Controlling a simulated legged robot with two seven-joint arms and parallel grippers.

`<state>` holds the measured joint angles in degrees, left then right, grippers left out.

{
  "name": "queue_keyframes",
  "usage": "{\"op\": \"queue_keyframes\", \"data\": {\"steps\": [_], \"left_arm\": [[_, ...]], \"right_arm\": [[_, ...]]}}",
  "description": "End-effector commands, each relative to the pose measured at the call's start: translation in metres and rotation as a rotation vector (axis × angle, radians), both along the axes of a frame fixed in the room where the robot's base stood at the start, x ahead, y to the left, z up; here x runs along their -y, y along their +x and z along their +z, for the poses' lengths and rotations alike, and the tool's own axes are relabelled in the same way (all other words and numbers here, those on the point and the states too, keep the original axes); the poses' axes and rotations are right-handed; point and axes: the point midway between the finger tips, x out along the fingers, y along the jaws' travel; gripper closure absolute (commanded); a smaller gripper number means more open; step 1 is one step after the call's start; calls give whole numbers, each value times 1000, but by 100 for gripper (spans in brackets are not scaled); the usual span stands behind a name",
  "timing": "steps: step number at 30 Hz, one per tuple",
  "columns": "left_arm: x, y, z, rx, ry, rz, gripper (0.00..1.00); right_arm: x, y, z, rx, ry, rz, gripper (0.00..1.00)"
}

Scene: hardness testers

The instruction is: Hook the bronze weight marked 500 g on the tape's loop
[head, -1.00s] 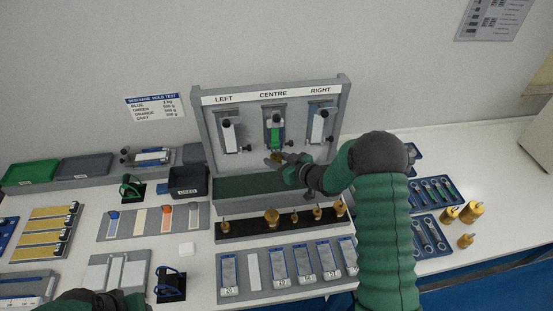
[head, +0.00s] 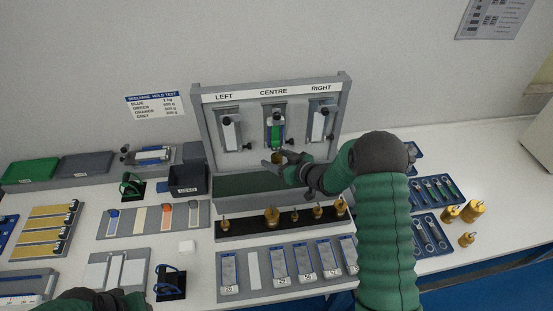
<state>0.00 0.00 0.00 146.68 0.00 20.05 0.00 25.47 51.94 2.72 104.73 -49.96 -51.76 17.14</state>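The green tape (head: 275,133) hangs on the CENTRE panel of the grey test stand, and its lower end is near my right gripper. A small bronze weight (head: 278,158) is just below the tape, between the fingers of my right gripper (head: 276,160). The fingers look spread apart around it. The weight's mark is not readable, and whether its hook is through the loop is too small to tell. My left arm shows at the bottom left edge (head: 92,298); its fingers are not clear.
A dark rack (head: 245,228) with several bronze weights stands in front of the stand. A tray of numbered plates (head: 262,290) lies nearer. More brass weights (head: 450,214) stand at the right. The LEFT (head: 230,133) and RIGHT (head: 317,125) panels carry white strips.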

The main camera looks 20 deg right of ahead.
Motion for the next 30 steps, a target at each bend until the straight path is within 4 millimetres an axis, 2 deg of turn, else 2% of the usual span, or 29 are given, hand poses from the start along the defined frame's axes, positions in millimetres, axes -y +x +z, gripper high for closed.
{"op": "queue_keyframes", "data": {"steps": [8, 11, 14, 24, 30], "left_arm": [[0, 0, -1, 0, 0, 0, 64], [0, 0, -2, 0, 0, 0, 64], [0, 0, -5, 0, 0, 0, 64], [0, 0, -12, 0, 0, 0, 64], [0, 0, -13, 0, 0, 0, 64]], "right_arm": [[1, -2, -2, -5, -1, 0, 39], [4, -10, 2, -3, -1, -1, 39], [10, -29, 9, -3, 0, -4, 39], [38, -117, 43, -2, -1, -5, 39], [46, -145, 54, -2, 0, 0, 39]]}}
